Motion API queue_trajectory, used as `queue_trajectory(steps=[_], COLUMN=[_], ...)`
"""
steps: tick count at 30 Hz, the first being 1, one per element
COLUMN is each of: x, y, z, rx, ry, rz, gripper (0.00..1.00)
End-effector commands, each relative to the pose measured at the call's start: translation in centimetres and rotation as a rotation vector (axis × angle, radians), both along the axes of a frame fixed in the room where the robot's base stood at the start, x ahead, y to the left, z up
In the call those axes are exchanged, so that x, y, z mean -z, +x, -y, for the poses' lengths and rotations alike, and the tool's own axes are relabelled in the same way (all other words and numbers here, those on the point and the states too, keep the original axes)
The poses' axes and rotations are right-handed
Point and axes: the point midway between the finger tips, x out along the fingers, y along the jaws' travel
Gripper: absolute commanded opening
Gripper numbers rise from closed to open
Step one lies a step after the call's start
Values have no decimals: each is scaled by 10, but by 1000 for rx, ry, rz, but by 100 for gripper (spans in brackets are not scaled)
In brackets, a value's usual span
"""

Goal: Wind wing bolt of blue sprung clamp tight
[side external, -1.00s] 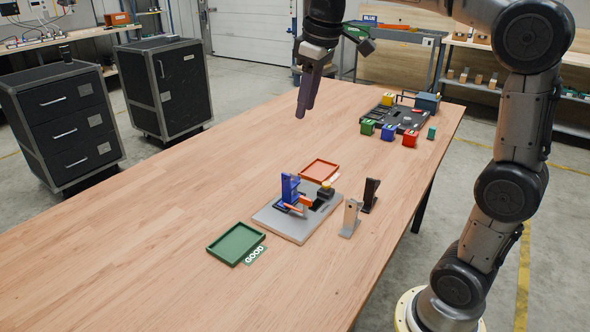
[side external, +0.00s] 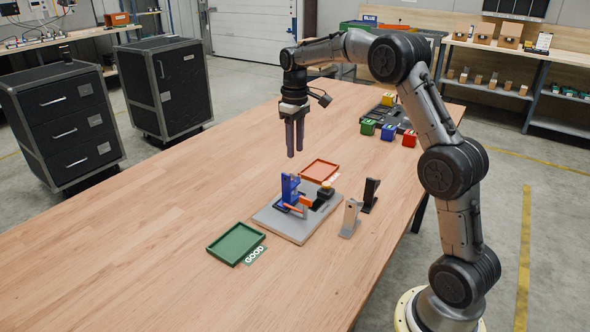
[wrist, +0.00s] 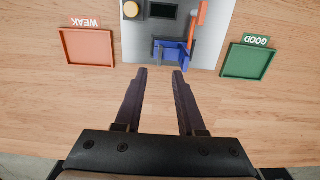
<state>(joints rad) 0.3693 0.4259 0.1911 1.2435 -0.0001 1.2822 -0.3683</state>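The blue clamp (side external: 290,187) stands upright on a grey plate (side external: 287,229) on the table. An orange-red lever-like part (side external: 304,202) lies beside it. In the wrist view the blue clamp (wrist: 172,50) is at the top centre, just beyond my fingertips, with the orange-red part (wrist: 198,22) to its right. I cannot make out a wing bolt on it. My gripper (side external: 295,155) points down, above and behind the clamp, apart from it. In the wrist view my gripper (wrist: 160,71) is open, with nothing between its fingers.
A red WEAK tray (side external: 320,170) and a green GOOD tray (side external: 236,243) flank the plate. A grey stand (side external: 351,217) and dark stand (side external: 371,195) are at right. Coloured blocks (side external: 388,131) stand farther back.

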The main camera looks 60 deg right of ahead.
Motion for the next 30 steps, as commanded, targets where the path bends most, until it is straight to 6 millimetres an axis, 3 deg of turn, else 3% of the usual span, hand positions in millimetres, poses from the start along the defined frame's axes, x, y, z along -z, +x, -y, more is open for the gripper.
queue_trajectory(steps=[6, 12, 25, 30], x=[43, 68, 77, 77], y=[-1, 0, 0, 0], z=[0, 0, 0, 0], rx=[0, 0, 0, 0], ry=[1, 0, 0, 0], rz=[-3, -1, 1, 1], gripper=[39, 39, 39, 10])
